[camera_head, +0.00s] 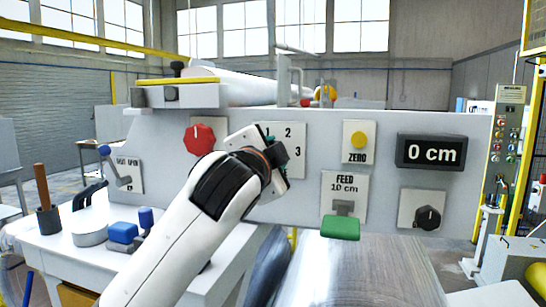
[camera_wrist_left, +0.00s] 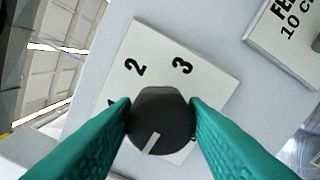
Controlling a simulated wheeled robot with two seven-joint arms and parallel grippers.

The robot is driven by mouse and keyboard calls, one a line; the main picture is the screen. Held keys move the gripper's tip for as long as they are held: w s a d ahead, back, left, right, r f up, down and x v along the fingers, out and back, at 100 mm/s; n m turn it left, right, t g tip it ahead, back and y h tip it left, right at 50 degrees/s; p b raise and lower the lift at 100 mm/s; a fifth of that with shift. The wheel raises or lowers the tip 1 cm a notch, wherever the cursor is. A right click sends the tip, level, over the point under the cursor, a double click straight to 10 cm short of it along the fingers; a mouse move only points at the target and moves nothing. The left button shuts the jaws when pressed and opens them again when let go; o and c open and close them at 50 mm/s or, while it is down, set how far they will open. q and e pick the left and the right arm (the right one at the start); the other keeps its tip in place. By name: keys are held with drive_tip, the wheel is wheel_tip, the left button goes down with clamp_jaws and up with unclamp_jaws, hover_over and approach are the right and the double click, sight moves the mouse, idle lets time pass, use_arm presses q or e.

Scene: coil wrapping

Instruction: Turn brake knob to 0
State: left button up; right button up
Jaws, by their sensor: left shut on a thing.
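The brake knob (camera_wrist_left: 160,115) is a dark round dial on a white plate (camera_wrist_left: 205,70) with the numbers 2 and 3 readable. Another mark at the plate's left edge is partly covered by a finger. The knob's white pointer line faces down and slightly left in the wrist view, away from 2 and 3; I cannot read a number at its tip. My left gripper (camera_wrist_left: 160,112) is shut on the knob, one teal finger on each side. In the head view my left gripper (camera_head: 277,155) covers the knob, and the plate (camera_head: 297,168) shows behind it. My right gripper is not in view.
On the grey panel (camera_head: 385,125) are a red knob (camera_head: 199,139), a yellow ZERO button (camera_head: 360,140), a display (camera_head: 431,152) reading 0 cm, a green FEED lever (camera_head: 341,228) and a black knob (camera_head: 428,217). A lever (camera_head: 115,168) and a table with tools stand left.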

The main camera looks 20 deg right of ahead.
use_arm(q)
drive_tip(key=shift+f+n, duration=0.15)
drive_tip(key=shift+n, duration=0.15)
drive_tip(key=o, duration=1)
drive_tip(key=shift+c, duration=0.2)
drive_tip(key=shift+a, duration=0.1)
drive_tip(key=b+v, duration=0.4)
drive_tip(key=v, duration=0.8)
drive_tip(key=shift+b, duration=0.4)
drive_tip(key=shift+w, duration=0.1)
